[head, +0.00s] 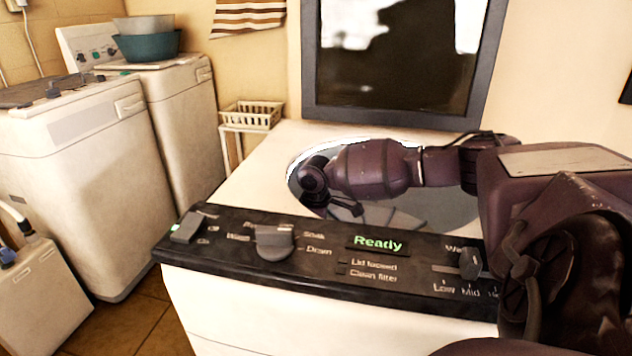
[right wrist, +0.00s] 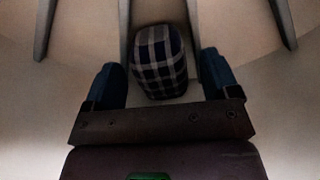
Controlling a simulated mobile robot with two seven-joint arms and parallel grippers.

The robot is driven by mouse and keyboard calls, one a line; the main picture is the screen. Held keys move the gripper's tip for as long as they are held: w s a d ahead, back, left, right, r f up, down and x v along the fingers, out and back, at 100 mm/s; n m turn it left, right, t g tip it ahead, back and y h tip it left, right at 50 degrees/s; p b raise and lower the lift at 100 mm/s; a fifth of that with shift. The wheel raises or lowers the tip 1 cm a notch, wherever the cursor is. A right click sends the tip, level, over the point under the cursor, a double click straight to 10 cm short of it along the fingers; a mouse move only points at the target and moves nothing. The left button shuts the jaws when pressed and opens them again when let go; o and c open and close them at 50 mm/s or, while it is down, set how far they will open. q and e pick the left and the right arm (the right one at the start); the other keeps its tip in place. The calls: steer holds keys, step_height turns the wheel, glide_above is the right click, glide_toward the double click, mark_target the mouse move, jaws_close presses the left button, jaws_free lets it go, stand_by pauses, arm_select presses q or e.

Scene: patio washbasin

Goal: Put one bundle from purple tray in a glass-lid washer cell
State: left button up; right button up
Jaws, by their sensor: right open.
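The washer (head: 240,190) stands in front of me with its dark glass lid (head: 400,60) raised. My right arm reaches over its round opening (head: 430,205), and my right gripper (head: 345,208) is down inside it. In the right wrist view a dark plaid bundle (right wrist: 158,62) lies between the two open fingers of my right gripper (right wrist: 160,75), with gaps on both sides. Grey divider fins (right wrist: 125,30) rise beside the bundle, and it appears to be in the cell between two of them. The purple tray and my left gripper are not in view.
The washer's control panel (head: 330,255) reads "Ready" and runs along the front edge. Another pale washer (head: 75,170) stands left, with a teal basin (head: 148,46) on the machine behind it. A small basket (head: 250,115) is at the wall. Tiled floor is clear between.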

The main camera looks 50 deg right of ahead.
step_height(320, 180, up, 10)
steer(key=shift+p, duration=1.25)
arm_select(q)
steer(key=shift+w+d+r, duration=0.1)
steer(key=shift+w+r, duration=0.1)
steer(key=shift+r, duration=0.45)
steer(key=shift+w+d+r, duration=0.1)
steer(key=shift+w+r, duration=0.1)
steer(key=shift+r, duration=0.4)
arm_select(e)
steer(key=shift+r, duration=0.4)
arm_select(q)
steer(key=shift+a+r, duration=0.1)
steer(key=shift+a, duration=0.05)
